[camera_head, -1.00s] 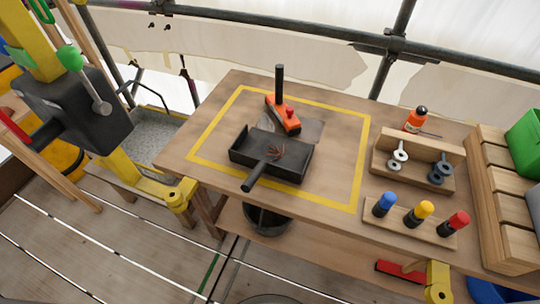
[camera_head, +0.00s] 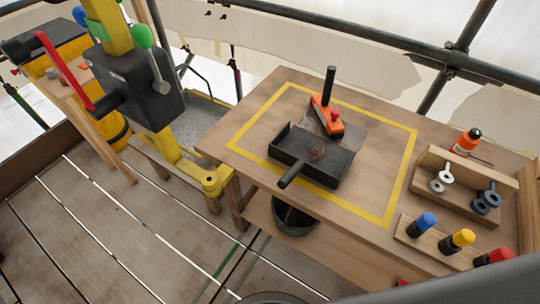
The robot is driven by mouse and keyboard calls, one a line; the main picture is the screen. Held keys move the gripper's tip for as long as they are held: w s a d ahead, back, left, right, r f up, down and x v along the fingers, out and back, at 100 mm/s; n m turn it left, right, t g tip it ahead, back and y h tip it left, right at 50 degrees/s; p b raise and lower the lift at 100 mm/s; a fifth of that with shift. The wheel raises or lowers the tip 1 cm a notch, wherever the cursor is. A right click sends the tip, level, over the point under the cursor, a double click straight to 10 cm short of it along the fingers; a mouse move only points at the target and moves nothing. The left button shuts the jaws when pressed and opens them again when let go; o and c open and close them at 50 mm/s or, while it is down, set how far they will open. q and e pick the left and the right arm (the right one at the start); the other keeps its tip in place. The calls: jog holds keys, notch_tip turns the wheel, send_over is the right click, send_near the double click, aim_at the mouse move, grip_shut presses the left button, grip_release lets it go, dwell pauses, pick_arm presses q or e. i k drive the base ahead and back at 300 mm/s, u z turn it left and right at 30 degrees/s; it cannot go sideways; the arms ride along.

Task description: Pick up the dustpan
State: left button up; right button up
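The black dustpan (camera_head: 320,168) lies on the wooden workbench (camera_head: 372,235), inside a yellow taped outline (camera_head: 399,185). Its open pan holds a small reddish-brown leaf-like piece (camera_head: 317,152). Its short handle (camera_head: 291,175) points toward the bench's near left edge. Neither of my grippers shows in the head view. A dark grey shape at the lower right corner looks like part of my arm.
Wooden racks with rings and coloured-top pegs (camera_head: 425,222) stand right. A black bucket (camera_head: 296,217) is below. A yellow post machine (camera_head: 140,85) stands left.

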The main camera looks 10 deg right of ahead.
aim_at(323, 160)
jog(key=u, duration=0.35)
jog(key=k, duration=1.25)
jog(key=z, duration=1.7)
